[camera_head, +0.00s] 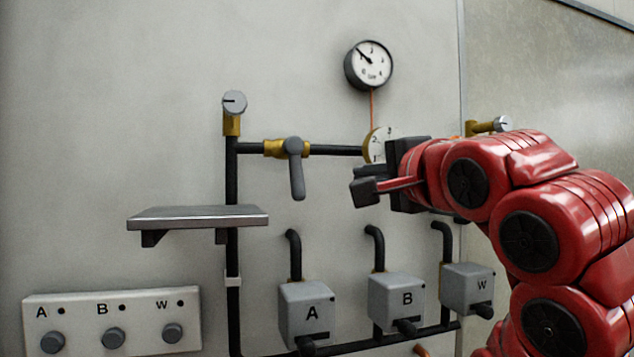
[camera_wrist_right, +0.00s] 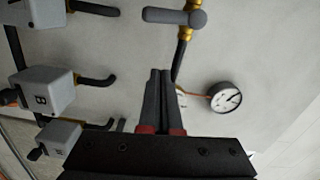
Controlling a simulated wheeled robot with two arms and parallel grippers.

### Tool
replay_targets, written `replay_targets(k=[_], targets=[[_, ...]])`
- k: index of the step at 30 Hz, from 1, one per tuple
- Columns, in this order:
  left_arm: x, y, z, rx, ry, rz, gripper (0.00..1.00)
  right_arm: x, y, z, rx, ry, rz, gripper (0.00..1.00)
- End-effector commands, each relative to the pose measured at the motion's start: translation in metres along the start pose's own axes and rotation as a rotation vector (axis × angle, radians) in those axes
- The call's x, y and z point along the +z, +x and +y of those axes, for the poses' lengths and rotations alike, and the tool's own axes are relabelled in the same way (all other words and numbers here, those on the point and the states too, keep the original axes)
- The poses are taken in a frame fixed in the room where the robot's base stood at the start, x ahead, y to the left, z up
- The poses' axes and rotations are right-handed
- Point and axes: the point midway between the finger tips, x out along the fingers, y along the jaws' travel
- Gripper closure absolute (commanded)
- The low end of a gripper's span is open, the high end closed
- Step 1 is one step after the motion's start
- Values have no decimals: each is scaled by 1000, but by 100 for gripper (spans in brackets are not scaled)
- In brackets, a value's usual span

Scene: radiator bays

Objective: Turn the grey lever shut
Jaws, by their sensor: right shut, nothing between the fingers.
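The grey lever (camera_head: 296,172) sits on a brass valve in the black horizontal pipe, left of centre in the head view. Its handle hangs down, roughly square across the pipe. In the wrist view the lever (camera_wrist_right: 172,17) shows at the top, also across its pipe. My right gripper (camera_head: 364,184) is to the right of the lever, apart from it, and points left. In the wrist view its fingers (camera_wrist_right: 160,92) lie together with nothing between them. My left gripper is in neither view.
A round gauge (camera_head: 369,65) is on the wall above. A second dial (camera_head: 378,146) is partly hidden by my right gripper. A grey shelf (camera_head: 198,216) juts out at lower left. Grey boxes A (camera_head: 306,312), B (camera_head: 396,299) and W (camera_head: 467,287) are below, and a knob panel (camera_head: 112,320) at bottom left.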

Motion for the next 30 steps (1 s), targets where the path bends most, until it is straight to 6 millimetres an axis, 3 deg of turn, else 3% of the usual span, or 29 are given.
replay_targets(k=[4, 15, 21, 30], targets=[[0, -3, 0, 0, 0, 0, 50, 2, 8, 4, 6, 5, -6, 100], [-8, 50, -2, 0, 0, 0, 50, 1, 87, -2, 10, 2, -4, 100], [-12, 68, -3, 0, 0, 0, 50, 31, 90, -2, 2, 0, -5, 100], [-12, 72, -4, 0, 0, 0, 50, 40, 93, 4, 5, 1, -1, 100]])
